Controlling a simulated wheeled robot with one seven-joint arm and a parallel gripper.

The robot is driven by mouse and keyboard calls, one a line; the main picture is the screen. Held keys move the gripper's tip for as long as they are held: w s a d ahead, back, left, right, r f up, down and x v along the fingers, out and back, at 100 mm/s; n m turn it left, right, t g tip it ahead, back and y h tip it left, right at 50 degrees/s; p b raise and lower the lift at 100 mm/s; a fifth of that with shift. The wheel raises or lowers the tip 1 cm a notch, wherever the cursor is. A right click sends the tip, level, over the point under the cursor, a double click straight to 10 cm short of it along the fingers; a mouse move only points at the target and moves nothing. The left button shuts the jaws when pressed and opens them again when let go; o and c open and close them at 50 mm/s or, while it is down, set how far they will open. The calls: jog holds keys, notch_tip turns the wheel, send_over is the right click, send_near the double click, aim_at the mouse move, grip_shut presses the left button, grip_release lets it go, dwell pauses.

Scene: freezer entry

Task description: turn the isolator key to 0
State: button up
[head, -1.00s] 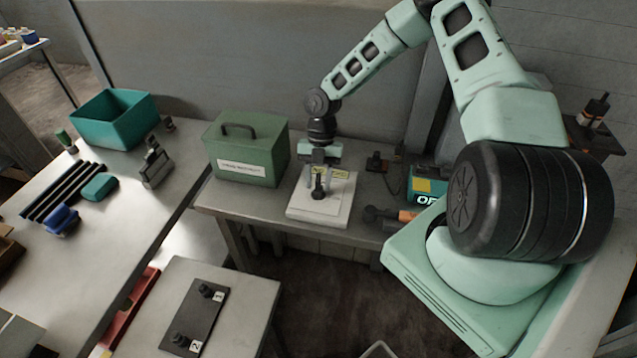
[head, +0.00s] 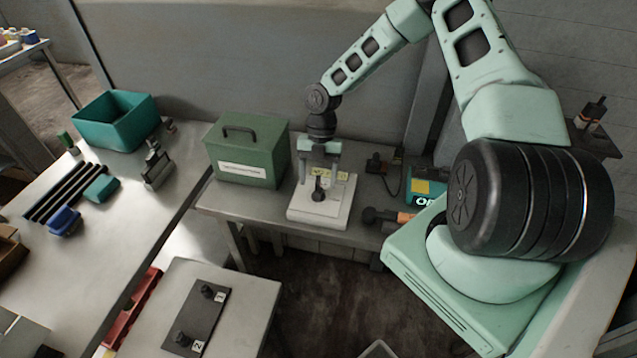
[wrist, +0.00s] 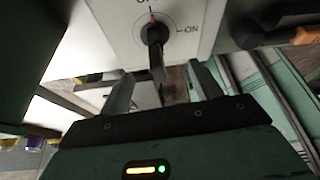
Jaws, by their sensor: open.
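The isolator is a white box (head: 325,211) on the back bench, with a black key (head: 319,187) on its face. In the wrist view the key (wrist: 154,33) stands in a ringed dial on the white face (wrist: 205,12). Its red mark points up to a label cut off by the frame edge, and "ON" is at the right. My gripper (head: 319,178) is open, with one finger on each side of the key. In the wrist view the fingers (wrist: 162,80) stand apart, and the key's dark shaft shows between them, clear of both.
A green case (head: 247,160) stands left of the isolator. A dark tool with an orange handle (head: 404,217) and a teal box (head: 425,187) lie to its right. A nearer table holds a black plate with two knobs (head: 197,318). The floor in front of the bench is clear.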

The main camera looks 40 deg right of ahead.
jog(key=shift+r+p, duration=1.75)
jog(key=shift+r, duration=0.8)
jog(key=shift+w+d+r+b, duration=0.2)
jog(key=shift+w+r+b, duration=0.05)
jog(key=shift+r+b, duration=0.2)
jog(key=b+v, duration=0.5)
jog(key=v, duration=1.1)
jog(key=shift+r, duration=0.25)
jog(key=m+h+b, duration=0.2)
jog(key=b, duration=0.2)
send_over(318, 179)
jog(key=w+a, duration=0.2)
jog(key=a, duration=0.4)
jog(key=f, duration=0.2)
jog(key=s+a+f+m+h+b, duration=0.1)
jog(key=s+a+f+m+b, duration=0.15)
jog(key=s+a+m, duration=0.5)
jog(key=s+a+f+m+t+b, duration=0.1)
jog(key=s+a+f+m+b, duration=0.1)
jog(key=s, duration=0.7)
jog(key=s+a+f+m+t+b, duration=0.2)
jog(key=s+a+m+b, duration=0.2)
jog(key=s+a+m, duration=0.3)
jog(key=s+a, duration=0.1)
jog(key=s, duration=0.1)
jog(key=shift+s+a+f, duration=0.2)
jog(key=shift+s+a, duration=0.15)
jog(key=shift+a, duration=0.05)
